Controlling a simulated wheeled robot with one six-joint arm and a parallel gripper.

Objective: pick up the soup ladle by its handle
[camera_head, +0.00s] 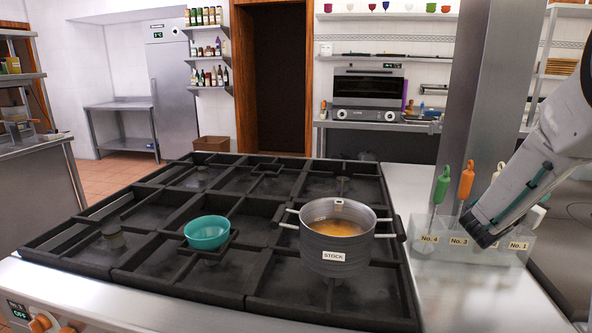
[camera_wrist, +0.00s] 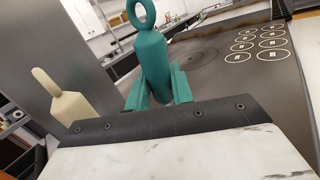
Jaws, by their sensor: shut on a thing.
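A utensil with a teal handle (camera_wrist: 151,62), ending in a ring at the top, stands between the fingers of my gripper (camera_wrist: 158,92) in the wrist view. The gripper is shut on this handle. The utensil's lower end is hidden, so I cannot tell from its shape whether it is the soup ladle. In the head view my gripper (camera_head: 486,236) is at the right, in front of the numbered holder (camera_head: 432,253), and hides part of it.
Green (camera_head: 441,186) and orange (camera_head: 466,181) handles stand left of my gripper in the holder. A cream handle (camera_wrist: 72,108) is close by. The stock pot (camera_head: 333,249) and teal bowl (camera_head: 207,233) sit on the grill (camera_head: 150,282). Counter in front of the holder is clear.

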